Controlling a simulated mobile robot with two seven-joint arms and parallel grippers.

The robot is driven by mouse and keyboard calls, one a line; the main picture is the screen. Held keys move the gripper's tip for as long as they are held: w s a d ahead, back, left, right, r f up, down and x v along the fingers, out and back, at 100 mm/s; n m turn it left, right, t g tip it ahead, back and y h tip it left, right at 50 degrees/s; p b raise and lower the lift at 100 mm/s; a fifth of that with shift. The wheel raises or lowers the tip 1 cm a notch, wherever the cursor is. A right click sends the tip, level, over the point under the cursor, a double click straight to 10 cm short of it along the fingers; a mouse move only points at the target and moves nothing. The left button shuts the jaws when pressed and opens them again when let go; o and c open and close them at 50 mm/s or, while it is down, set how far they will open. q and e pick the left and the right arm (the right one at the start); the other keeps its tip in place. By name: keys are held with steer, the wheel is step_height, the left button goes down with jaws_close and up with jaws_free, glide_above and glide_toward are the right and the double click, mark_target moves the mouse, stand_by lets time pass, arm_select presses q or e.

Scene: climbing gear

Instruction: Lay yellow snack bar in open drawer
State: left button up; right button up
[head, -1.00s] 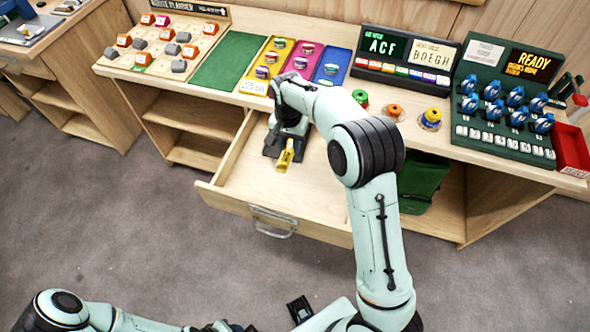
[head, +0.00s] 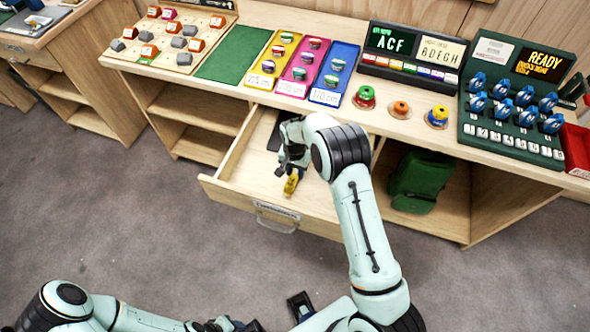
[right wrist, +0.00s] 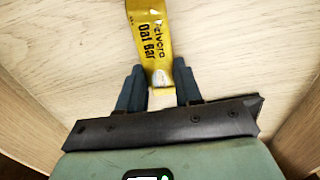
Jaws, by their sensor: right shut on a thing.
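The yellow snack bar (head: 291,186) is held in my right gripper (head: 292,171), within the outline of the open drawer (head: 240,201). In the right wrist view the bar (right wrist: 150,32) has dark lettering, and its near end sits between the two dark fingers of the gripper (right wrist: 160,82). The drawer's pale wooden floor lies behind the bar there; I cannot tell whether the bar touches it. My left arm comes in at the lower left, and part of what looks like its gripper (head: 222,325) is cut off by the bottom edge.
The desk top above the drawer holds yellow, pink and blue trays (head: 300,75), several coloured spools and a green rack (head: 512,110) at the right. A green bag (head: 420,180) sits on the shelf right of the drawer. The drawer floor around the bar looks clear.

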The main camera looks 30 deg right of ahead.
mark_target(295, 172)
steer(key=shift+f, duration=0.15)
steer(key=o, duration=1)
steer(key=shift+o, duration=0.2)
step_height(295, 172, up, 12)
steer(key=shift+r, duration=0.2)
